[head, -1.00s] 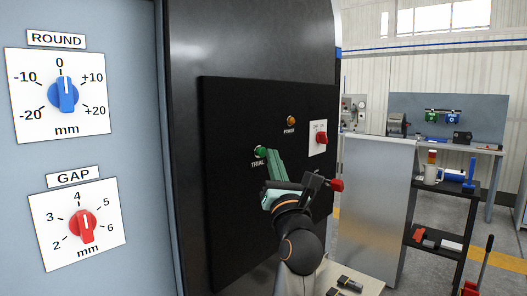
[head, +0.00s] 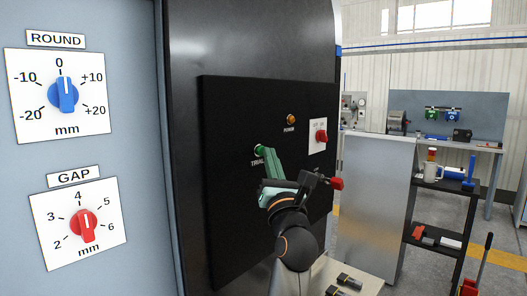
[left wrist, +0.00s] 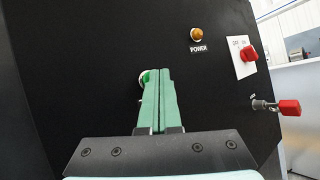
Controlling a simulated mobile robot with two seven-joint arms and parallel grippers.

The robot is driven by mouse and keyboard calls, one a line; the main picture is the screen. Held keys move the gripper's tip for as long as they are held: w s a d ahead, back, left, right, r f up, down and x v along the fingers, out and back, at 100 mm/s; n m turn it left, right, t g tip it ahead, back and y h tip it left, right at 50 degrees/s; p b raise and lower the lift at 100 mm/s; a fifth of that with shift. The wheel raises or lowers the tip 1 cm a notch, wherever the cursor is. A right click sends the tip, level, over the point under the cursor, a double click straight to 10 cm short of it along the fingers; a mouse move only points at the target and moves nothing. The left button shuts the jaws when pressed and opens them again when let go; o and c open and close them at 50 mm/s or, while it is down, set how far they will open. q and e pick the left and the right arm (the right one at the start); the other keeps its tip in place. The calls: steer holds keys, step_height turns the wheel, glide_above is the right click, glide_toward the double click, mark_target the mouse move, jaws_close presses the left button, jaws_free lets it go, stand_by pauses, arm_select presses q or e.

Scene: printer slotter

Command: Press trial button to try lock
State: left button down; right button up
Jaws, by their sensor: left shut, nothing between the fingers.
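The green TRIAL button (head: 259,149) is on the black control panel (head: 230,210), above and left of the panel's middle. My left gripper (head: 267,150) is shut and empty, with its green fingertips at the button's right side. In the left wrist view the button (left wrist: 146,76) shows partly behind the fingertips (left wrist: 160,73). The fingertips look to be at or very near it; I cannot tell whether they touch or press it. The right gripper is not in view.
An orange POWER lamp (head: 291,119) and a red OFF/ON switch (head: 321,136) are on the panel. A blue ROUND knob (head: 64,95) and red GAP knob (head: 84,225) are at left. A grey cabinet (head: 372,200) stands right.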

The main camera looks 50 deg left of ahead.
arm_select(q)
steer(key=shift+a, duration=0.3)
steer(key=shift+d, duration=0.15)
stand_by(0.4)
steer(key=shift+w+d, duration=0.1)
steer(key=shift+d, duration=0.75)
steer(key=d, duration=0.1)
steer(key=d+b, duration=0.1)
steer(key=d, duration=0.3)
steer(key=shift+w, duration=0.3)
steer(key=shift+f, duration=0.1)
stand_by(0.5)
